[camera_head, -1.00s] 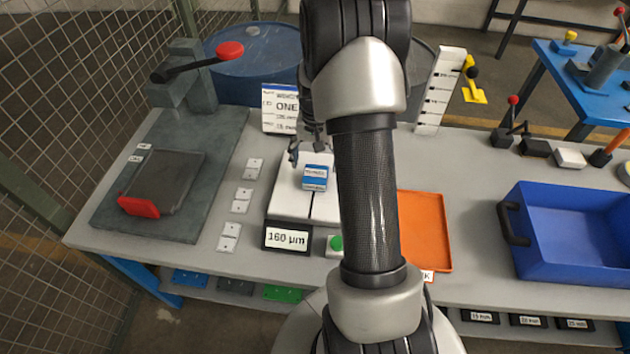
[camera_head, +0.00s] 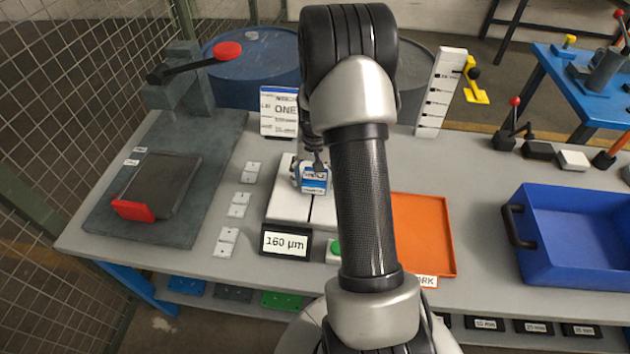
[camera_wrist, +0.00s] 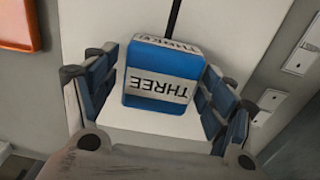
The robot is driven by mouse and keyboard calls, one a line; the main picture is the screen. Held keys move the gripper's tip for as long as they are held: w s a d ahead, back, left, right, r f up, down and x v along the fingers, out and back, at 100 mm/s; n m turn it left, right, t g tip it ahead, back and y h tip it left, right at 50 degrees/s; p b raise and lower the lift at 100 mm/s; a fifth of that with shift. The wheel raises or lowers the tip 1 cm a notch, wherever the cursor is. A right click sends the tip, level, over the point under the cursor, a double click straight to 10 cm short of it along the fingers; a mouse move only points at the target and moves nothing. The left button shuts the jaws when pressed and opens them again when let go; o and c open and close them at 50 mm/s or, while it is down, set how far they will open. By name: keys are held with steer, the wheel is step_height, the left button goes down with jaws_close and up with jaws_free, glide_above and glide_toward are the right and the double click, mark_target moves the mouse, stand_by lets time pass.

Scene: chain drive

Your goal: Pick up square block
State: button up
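The square block (camera_head: 314,181) is blue and white and rests on the split white plate of the measuring station. In the wrist view the block (camera_wrist: 160,80) shows the word THREE upside down and sits slightly turned between my two finger pads. My gripper (camera_head: 312,170) is at the block in the head view, partly hidden by my arm. In the wrist view my gripper (camera_wrist: 160,88) is open around the block, one finger on each side, with a narrow gap at the left. Contact at the right finger is unclear.
A display reading 160 µm (camera_head: 286,243) and a green button (camera_head: 334,247) stand in front of the plate. An orange tray (camera_head: 425,235) and blue bin (camera_head: 575,255) are to the right; a lever press (camera_head: 185,90) is left.

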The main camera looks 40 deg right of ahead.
steer(key=c, duration=1.2)
steer(key=shift+r, duration=0.1)
steer(key=shift+c, duration=0.7)
